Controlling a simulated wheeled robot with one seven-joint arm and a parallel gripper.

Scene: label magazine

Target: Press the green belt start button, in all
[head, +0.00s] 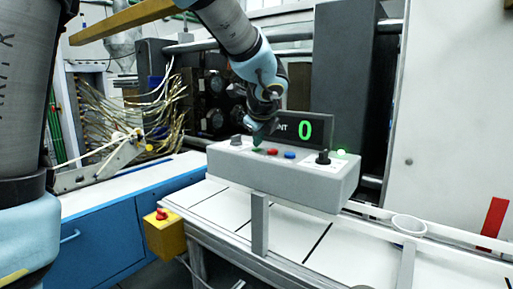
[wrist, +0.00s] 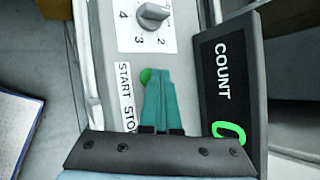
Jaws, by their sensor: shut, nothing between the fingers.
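The grey control box (head: 235,165) stands on the belt frame in the head view. The green button (wrist: 146,75) shows in the wrist view beside the START label (wrist: 125,78), its edge partly covered by my fingertips. My gripper (wrist: 158,72) has its two teal fingers together with nothing between them, right at the green button. Whether the tips touch it I cannot tell. In the head view my gripper (head: 259,140) points down at the left part of the box. The count display (head: 305,129) reads 0.
A red button (head: 272,152), a blue button (head: 290,155) and a black knob (head: 323,157) sit on the box to the right. A green lamp (head: 341,153) is lit. A yellow box with a red button (head: 162,214) is at lower left. A white cup (head: 409,224) stands at right.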

